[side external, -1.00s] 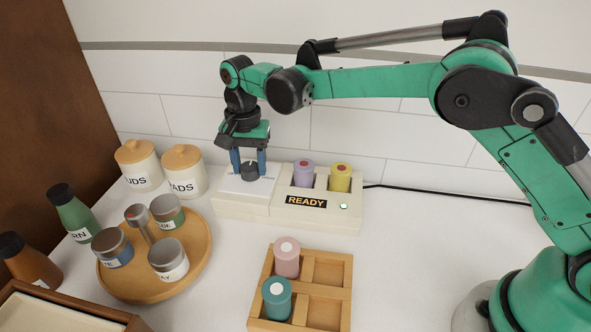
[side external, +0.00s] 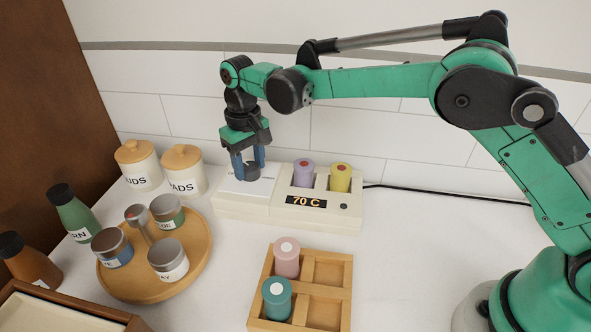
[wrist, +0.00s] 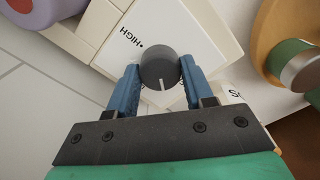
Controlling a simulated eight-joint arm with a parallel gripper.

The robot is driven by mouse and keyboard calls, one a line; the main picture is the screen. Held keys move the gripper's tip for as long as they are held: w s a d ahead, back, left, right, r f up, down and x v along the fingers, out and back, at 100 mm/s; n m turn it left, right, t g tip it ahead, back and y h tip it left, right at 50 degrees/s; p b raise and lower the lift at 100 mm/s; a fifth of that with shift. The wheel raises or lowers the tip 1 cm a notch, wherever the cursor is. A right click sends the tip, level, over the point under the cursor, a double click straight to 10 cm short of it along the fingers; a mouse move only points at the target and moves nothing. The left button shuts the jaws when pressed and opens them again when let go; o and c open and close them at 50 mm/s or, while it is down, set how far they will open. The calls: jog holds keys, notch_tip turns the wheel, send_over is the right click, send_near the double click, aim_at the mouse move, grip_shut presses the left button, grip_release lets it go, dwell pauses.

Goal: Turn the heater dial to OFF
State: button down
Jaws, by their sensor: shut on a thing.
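The heater (side external: 290,216) is a cream box by the back wall, with a small display (side external: 306,202) reading "70 C". Its dark grey dial (wrist: 158,66) sits on the sloped left panel, and its white mark points toward the bottom of the wrist view. A "HIGH" label (wrist: 128,36) with a dot shows up and left of the dial; other panel markings are hidden by my fingers. My gripper (wrist: 158,82) is shut on the dial, one blue finger on each side. In the side view my gripper (side external: 248,172) points down at the panel, mostly covering the dial.
Lilac (side external: 303,174) and yellow (side external: 340,177) rollers stand in the heater's slots. A wooden rack (side external: 329,272) in front holds pink and teal rollers. A round wooden tray (side external: 200,255) with jars lies left, near two lidded canisters (side external: 183,171).

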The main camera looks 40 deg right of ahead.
aim_at(250, 166)
jog(key=n, duration=0.7)
dwell(0.6)
jog(key=shift+c, duration=1.7)
grip_release()
jog(key=shift+r, duration=2.85)
